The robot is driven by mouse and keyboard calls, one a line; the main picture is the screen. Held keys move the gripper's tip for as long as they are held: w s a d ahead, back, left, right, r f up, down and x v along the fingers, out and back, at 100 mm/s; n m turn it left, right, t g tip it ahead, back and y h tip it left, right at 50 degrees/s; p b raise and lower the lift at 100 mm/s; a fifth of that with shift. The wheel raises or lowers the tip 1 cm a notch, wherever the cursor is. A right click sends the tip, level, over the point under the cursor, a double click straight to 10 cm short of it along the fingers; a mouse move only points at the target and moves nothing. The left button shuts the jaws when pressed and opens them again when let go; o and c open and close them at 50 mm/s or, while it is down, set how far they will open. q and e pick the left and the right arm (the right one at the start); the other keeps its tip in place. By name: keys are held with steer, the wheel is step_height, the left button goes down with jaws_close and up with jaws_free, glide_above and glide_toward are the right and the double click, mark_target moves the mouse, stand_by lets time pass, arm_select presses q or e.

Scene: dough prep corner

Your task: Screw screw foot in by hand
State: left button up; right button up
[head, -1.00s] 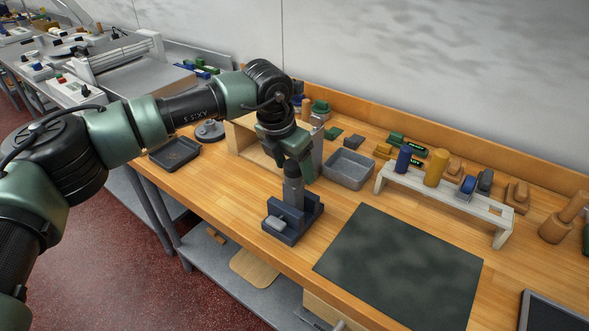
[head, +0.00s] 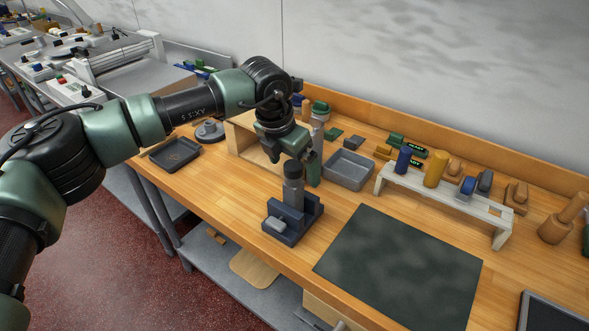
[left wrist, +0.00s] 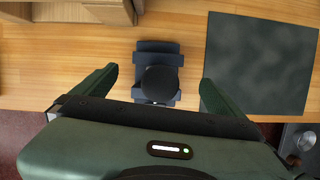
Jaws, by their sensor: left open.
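A grey cylinder (head: 293,190) stands upright in a blue holder (head: 277,236) near the table's front edge. A dark round cap (head: 294,168), which looks like the screw foot, sits on top of it. In the left wrist view the cap (left wrist: 160,83) shows from above, over the blue holder (left wrist: 157,47). My left gripper (head: 293,171) is open, its fingers on either side of the cap with gaps to both. In the left wrist view my left gripper (left wrist: 158,78) also shows spread and empty. The thread is hidden. My right gripper is in no view.
A dark green mat (head: 400,265) lies right of the holder. A grey bin (head: 348,170) and a pale rack (head: 445,197) with coloured cylinders stand behind. A wooden box (head: 255,147) and a black tray (head: 174,154) are to the left.

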arm_select(q)
steer(key=p+v, duration=0.2)
steer(key=v, duration=0.6)
stand_by(0.9)
